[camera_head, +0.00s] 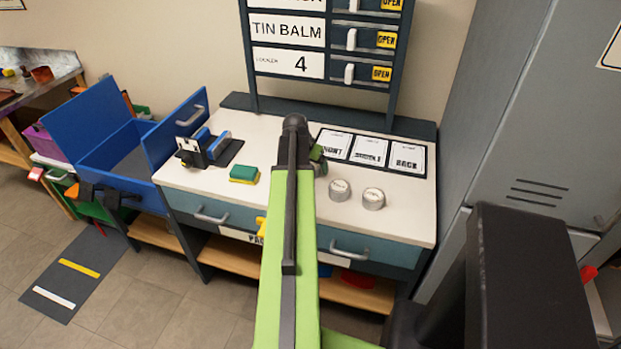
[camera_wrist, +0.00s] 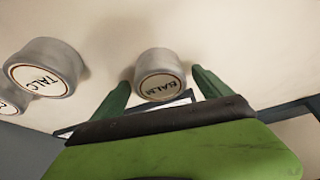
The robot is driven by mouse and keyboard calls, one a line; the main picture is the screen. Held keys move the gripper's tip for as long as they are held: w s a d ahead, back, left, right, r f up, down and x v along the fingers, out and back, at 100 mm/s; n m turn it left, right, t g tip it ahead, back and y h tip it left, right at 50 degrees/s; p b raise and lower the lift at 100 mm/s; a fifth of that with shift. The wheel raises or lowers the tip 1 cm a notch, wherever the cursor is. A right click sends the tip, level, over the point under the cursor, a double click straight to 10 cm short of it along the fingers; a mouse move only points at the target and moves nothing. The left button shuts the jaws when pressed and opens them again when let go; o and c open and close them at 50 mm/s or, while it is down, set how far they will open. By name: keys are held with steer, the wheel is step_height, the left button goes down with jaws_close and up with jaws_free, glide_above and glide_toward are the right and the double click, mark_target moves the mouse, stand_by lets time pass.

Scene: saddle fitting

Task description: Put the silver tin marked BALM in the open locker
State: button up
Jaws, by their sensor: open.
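The silver BALM tin (camera_wrist: 160,75) sits upright on the white worktop, with its round label showing in the wrist view. My gripper (camera_wrist: 160,84) is open, with one green finger on either side of the tin; whether they touch it is unclear. In the head view my arm hides most of this tin, and a green finger of my gripper (camera_head: 317,154) shows past the arm's end. A tin marked TALC (camera_wrist: 45,68) stands to the left in the wrist view. Grey lockers (camera_head: 535,130) stand at the right of the head view; which one is open is unclear.
Two other tins (camera_head: 373,199) stand on the worktop (camera_head: 400,222), one partly cut off in the wrist view. Cards lie behind them. A sponge (camera_head: 243,174) and black stand (camera_head: 205,150) are left. The sign board (camera_head: 288,63) reads TIN BALM, LOCKER 4.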

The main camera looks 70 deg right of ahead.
steer(key=shift+d+f, duration=0.1)
steer(key=shift+f, duration=0.1)
steer(key=shift+c, duration=0.5)
steer(key=c, duration=1.7)
steer(key=shift+r, duration=0.1)
